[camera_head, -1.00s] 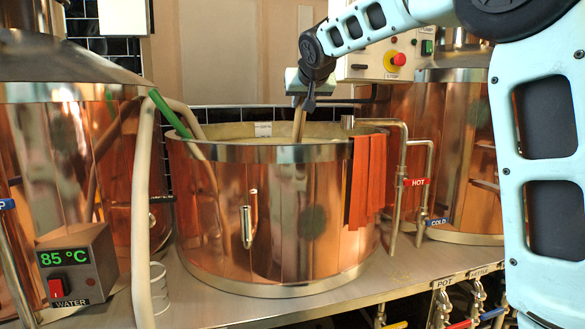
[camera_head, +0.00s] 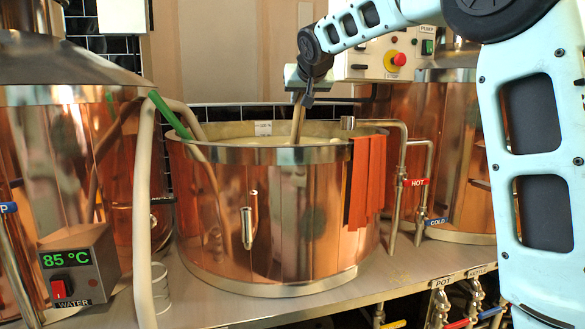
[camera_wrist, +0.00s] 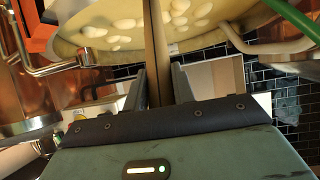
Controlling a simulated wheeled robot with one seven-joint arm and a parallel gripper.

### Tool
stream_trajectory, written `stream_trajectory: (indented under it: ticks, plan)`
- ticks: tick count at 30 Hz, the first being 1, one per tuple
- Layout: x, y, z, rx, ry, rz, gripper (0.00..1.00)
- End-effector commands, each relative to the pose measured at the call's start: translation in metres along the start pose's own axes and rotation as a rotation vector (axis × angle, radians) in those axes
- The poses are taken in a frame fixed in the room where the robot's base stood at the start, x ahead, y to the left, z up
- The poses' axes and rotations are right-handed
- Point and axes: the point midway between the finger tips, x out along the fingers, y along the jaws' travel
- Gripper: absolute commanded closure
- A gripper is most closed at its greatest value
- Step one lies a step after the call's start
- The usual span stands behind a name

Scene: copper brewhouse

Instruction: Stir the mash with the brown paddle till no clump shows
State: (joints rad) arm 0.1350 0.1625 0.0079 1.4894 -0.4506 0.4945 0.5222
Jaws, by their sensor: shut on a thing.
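The open copper mash tun (camera_head: 285,225) stands in the middle of the head view. My gripper (camera_head: 299,97) is over its mouth, shut on the brown paddle (camera_head: 298,122). The paddle points down into the tun, and its lower end is hidden. In the wrist view the paddle (camera_wrist: 155,50) runs between my two fingers (camera_wrist: 157,88) into the pale mash (camera_wrist: 75,42). Several whitish rounded clumps (camera_wrist: 124,23) show on the mash, on both sides of the paddle. In the head view the front rim hides most of the mash.
A green handle (camera_head: 171,114) leans on the tun's left rim beside a beige hose (camera_head: 143,200). Red cloth (camera_head: 367,180) hangs over the right rim. Hot and cold pipes (camera_head: 402,170) stand at the right. A control box (camera_head: 385,62) with a red button is behind.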

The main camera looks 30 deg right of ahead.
Motion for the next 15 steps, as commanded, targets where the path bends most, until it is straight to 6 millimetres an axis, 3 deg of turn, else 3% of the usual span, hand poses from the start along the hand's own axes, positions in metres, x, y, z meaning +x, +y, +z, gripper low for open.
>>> stream_trajectory:
  ticks: [15]
  plan:
    - [0.023,0.0,-0.027,0.001,0.005,-0.001,1.0]
